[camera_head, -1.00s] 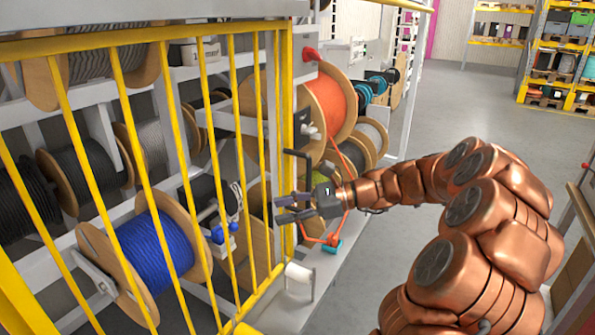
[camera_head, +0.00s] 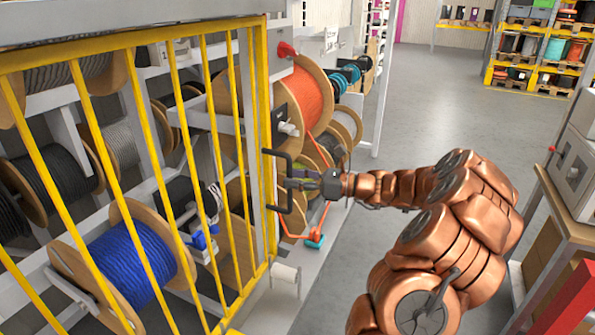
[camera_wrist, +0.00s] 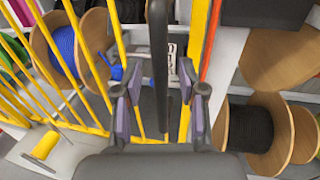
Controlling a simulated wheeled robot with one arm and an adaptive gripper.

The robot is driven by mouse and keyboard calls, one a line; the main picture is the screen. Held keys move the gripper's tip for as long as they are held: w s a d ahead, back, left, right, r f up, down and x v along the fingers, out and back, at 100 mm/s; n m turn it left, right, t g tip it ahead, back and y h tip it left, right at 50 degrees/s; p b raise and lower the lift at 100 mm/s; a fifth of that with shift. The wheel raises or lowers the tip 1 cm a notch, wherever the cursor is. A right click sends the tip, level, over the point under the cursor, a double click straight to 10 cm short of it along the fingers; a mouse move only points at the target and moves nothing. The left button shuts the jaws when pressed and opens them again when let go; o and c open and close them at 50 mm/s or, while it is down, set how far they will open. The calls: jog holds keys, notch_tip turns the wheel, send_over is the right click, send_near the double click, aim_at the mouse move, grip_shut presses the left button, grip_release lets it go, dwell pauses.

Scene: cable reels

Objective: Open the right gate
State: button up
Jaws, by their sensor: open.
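The gate is a yellow-barred frame (camera_head: 202,140) in front of the cable reels, in the left half of the head view. It appears to stand closed along the rack. Its black bracket handle (camera_head: 289,202) is on the gate's right edge and also shows as a dark vertical bar in the wrist view (camera_wrist: 159,50). My gripper (camera_head: 297,180) is at the middle of the handle. In the wrist view my gripper (camera_wrist: 160,105) is open, with one finger on each side of the handle bar and gaps visible between.
An orange cable reel (camera_head: 312,98) and other reels stand right of the gate. A blue reel (camera_head: 130,265) sits behind the bars. A workbench (camera_head: 565,205) stands at the right edge. Open grey floor (camera_head: 430,110) lies beyond my arm.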

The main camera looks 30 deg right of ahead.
jog(key=shift+x, duration=0.9)
grip_shut()
jog(key=shift+d, duration=0.1)
